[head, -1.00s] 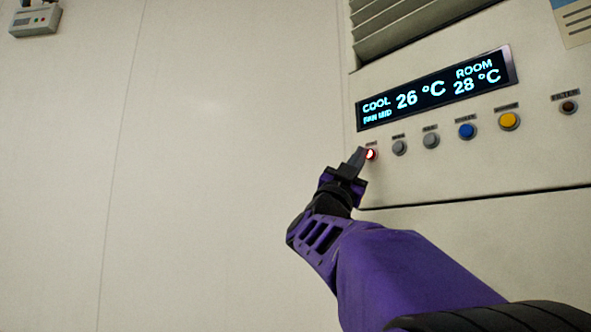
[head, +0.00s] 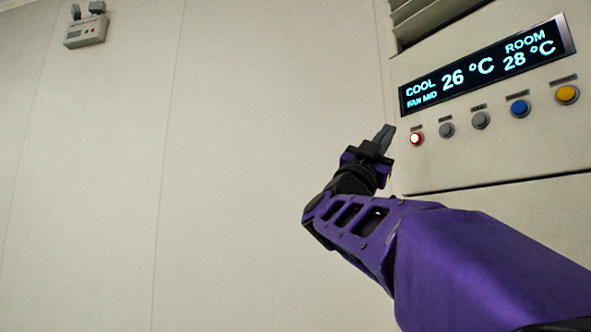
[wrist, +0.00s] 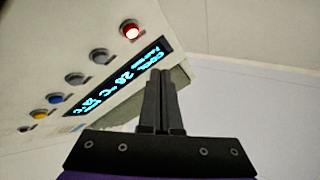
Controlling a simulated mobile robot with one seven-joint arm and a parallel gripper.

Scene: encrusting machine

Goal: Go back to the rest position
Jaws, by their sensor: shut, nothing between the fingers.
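My gripper (head: 385,135) is shut and empty in the head view, just left of the control panel (head: 480,160). Its fingertips are apart from the lit red button (head: 416,138), to the left of it. In the wrist view my gripper (wrist: 161,75) points up with its two fingers together. The red button (wrist: 130,29) glows at the upper left there, clear of the fingers. The display (head: 483,66) reads COOL 26 °C, FAN MID, ROOM 28 °C.
Grey buttons (head: 447,130), a blue button (head: 519,108) and a yellow button (head: 567,94) run right of the red one. A vent (head: 430,15) is above the display. A small wall unit with lamps (head: 86,31) hangs at upper left. The pale wall (head: 250,130) left of the arm is bare.

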